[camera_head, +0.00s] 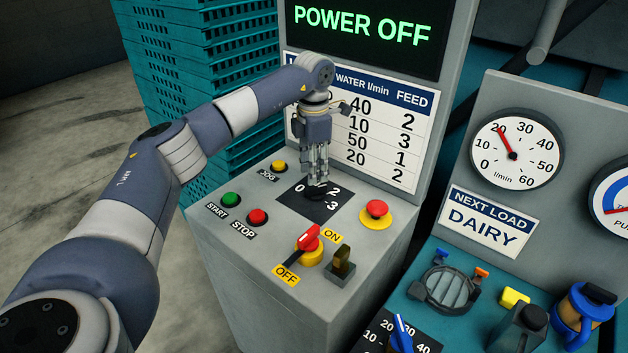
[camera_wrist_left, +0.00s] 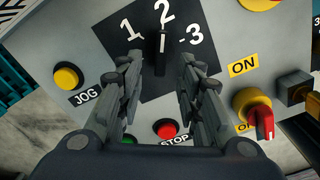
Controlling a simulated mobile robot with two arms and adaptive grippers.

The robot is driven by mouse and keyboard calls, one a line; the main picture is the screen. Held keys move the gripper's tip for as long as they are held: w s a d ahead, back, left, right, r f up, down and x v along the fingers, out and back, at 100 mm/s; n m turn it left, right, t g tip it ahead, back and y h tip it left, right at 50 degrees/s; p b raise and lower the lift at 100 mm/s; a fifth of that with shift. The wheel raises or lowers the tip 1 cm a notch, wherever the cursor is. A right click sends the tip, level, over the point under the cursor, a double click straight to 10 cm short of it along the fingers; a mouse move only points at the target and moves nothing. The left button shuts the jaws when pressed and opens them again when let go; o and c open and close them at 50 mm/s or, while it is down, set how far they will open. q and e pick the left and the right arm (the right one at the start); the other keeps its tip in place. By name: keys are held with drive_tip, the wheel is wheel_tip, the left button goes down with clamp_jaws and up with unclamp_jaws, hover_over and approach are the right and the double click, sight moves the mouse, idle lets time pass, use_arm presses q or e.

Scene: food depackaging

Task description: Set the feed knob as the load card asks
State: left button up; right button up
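The feed knob (camera_wrist_left: 162,55) is black, on a black dial plate (camera_head: 297,203) with white numbers. In the left wrist view its white mark points at the 2. My left gripper (camera_head: 318,182) points down over the knob. Its fingers are open, one on each side of the knob, with gaps showing in the left wrist view (camera_wrist_left: 161,72). The load card (camera_head: 385,133) lists water and FEED values of 2, 3, 1 and 2; my left arm hides its load names. A sign (camera_head: 487,221) reads NEXT LOAD DAIRY. My right gripper is not in view.
The display (camera_head: 362,27) reads POWER OFF. Around the dial are a yellow JOG button (camera_head: 278,166), green START (camera_head: 231,199), red STOP (camera_head: 258,216), a red mushroom button (camera_head: 376,209) and a red-handled ON/OFF switch (camera_head: 309,240). The flow gauge (camera_head: 516,152) reads about 20.

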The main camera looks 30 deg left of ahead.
sight(314, 188)
use_arm(q)
wheel_tip(314, 188, up, 7)
idle(0.3)
drive_tip(key=shift+f, duration=0.1)
idle(0.4)
